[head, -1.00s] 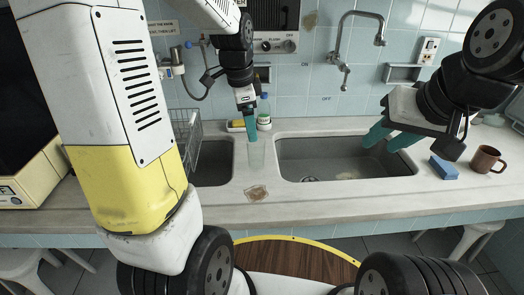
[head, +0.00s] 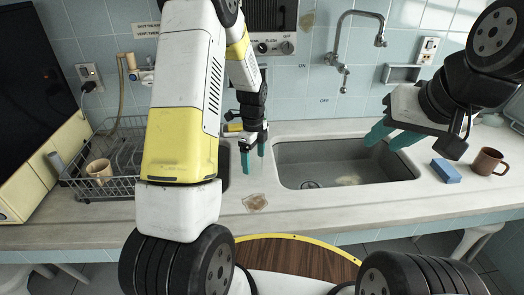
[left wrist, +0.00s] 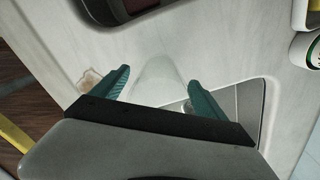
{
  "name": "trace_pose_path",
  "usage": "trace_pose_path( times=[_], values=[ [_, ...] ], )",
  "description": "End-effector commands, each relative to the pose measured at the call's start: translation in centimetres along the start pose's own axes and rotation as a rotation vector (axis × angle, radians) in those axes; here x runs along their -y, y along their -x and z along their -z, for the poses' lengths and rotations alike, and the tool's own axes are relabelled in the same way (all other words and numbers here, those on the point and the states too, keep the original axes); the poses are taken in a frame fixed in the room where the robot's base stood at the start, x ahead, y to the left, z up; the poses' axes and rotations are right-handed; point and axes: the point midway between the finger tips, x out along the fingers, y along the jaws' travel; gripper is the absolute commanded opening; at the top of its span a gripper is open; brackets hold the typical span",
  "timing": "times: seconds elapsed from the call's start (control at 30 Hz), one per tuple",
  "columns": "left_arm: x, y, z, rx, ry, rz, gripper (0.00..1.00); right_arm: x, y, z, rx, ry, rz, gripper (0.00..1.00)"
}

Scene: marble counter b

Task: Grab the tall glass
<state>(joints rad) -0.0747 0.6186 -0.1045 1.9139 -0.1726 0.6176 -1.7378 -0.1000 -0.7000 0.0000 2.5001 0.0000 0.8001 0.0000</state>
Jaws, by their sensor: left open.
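The tall glass (left wrist: 158,72) is clear and faint. In the left wrist view it shows between the two teal fingers of my left gripper (left wrist: 160,93). In the head view my left gripper (head: 253,154) is pointed down at the counter strip left of the large sink, one finger on each side of where the glass stands. The glass itself is hard to make out there. The fingers are apart, and I cannot tell whether either touches the glass. My right gripper (head: 392,136) is open and empty over the right part of the large sink.
A large sink (head: 345,165) lies right of the left gripper. A wire rack (head: 110,185) with a beige mug (head: 99,171) stands left. A blue sponge (head: 446,171) and brown mug (head: 488,161) are at right. A brown stain (head: 255,202) marks the counter in front.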

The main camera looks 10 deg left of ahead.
Motion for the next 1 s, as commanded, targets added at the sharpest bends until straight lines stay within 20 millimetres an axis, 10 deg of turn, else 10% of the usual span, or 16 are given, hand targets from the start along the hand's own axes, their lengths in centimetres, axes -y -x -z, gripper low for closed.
trace_pose_path(
  times=[0.37, 0.73, 1.0],
  values=[
    [0.03, -1.45, 0.00, 0.000, 0.001, 0.001, 0.84, 0.00, 0.00, 0.00, 0.000, 0.000, 0.000, 0.36],
    [0.04, -1.43, 0.01, 0.000, 0.001, 0.001, 0.14, 0.00, 0.00, 0.00, 0.000, 0.000, 0.000, 0.36],
    [0.07, -1.33, 0.00, 0.000, 0.001, 0.002, 0.11, 0.00, 0.00, 0.00, 0.000, 0.000, 0.000, 0.36]
  ],
)
